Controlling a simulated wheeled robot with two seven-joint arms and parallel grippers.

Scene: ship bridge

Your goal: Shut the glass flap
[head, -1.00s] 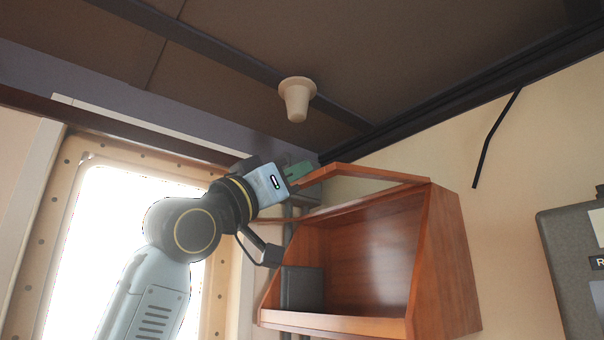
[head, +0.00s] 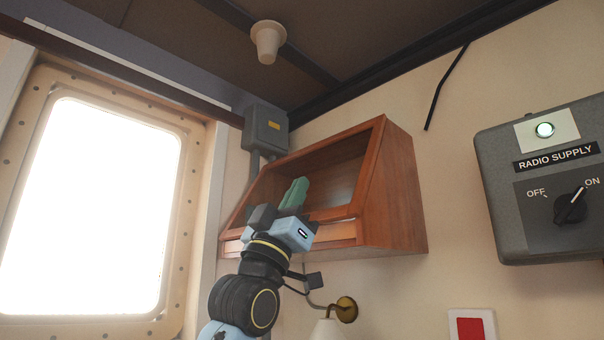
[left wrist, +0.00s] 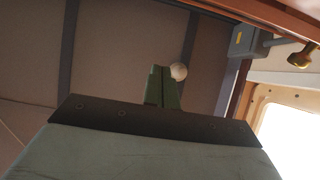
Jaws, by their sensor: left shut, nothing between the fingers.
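The wooden cabinet (head: 402,195) hangs on the wall at the middle of the head view. Its glass flap (head: 368,168) is a wood-framed pane, now down along the sloping front. The interior shows through it. I cannot tell whether its lower edge is fully flush, as my gripper partly covers that area. My left gripper (head: 294,193) is in front of the flap's lower part, with its green fingers together and empty. In the left wrist view the shut fingers (left wrist: 162,88) point toward the ceiling, and a wooden edge (left wrist: 268,14) crosses the top right. My right gripper is not in view.
A grey junction box (head: 266,130) is left of the cabinet, beside the bright window (head: 85,205). A radio supply box (head: 500,190) is at right. A wall lamp (head: 328,328) is below the cabinet. A pale cone fixture (head: 267,42) hangs from the ceiling.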

